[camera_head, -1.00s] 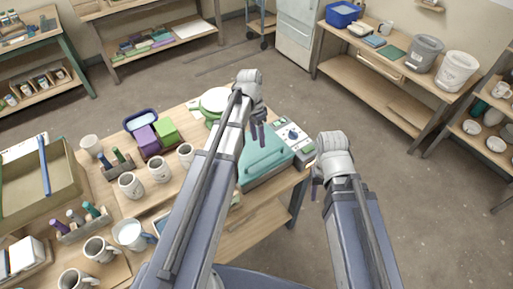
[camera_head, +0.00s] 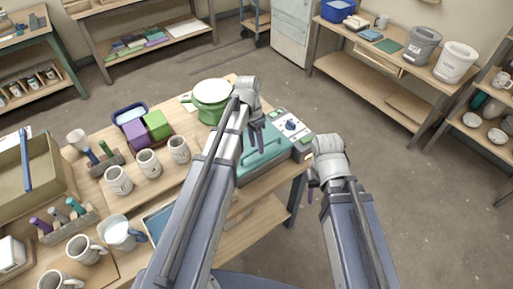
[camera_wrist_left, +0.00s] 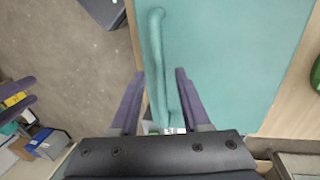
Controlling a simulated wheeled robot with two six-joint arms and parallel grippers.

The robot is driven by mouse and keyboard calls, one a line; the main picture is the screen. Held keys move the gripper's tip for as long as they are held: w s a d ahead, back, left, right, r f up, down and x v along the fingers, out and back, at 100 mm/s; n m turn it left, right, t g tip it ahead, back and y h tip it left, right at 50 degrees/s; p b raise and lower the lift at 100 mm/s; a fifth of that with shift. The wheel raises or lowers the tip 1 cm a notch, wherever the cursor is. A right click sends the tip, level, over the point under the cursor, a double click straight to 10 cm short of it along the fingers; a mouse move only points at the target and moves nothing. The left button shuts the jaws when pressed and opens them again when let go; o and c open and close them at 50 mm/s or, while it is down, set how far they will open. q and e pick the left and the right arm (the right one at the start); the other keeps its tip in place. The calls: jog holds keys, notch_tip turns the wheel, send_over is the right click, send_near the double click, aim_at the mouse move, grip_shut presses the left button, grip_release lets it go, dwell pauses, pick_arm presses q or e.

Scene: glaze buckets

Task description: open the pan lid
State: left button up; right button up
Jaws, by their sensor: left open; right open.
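A teal lid (camera_head: 262,158) with a raised bar handle covers an appliance with a control panel (camera_head: 291,126) at the table's right end. In the left wrist view the teal lid (camera_wrist_left: 225,60) fills the right side, and its handle (camera_wrist_left: 157,60) runs lengthwise. My left gripper (camera_head: 252,138) is over the lid; in its wrist view the open fingers (camera_wrist_left: 157,98) are on either side of the handle's near part. Contact cannot be told. A green pot with a white top (camera_head: 210,98) stands behind. My right gripper (camera_head: 312,188) is open and empty, right of the table.
Several mugs (camera_head: 149,162), purple and green blocks (camera_head: 147,128) and a tool holder (camera_head: 104,163) stand on the table's left part. Shelves with buckets (camera_head: 423,46) are at the back right. The floor (camera_head: 400,200) right of the table is clear.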

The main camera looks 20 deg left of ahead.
pick_arm(q)
jog(key=shift+c, duration=0.4)
grip_shut()
dwell(1.0)
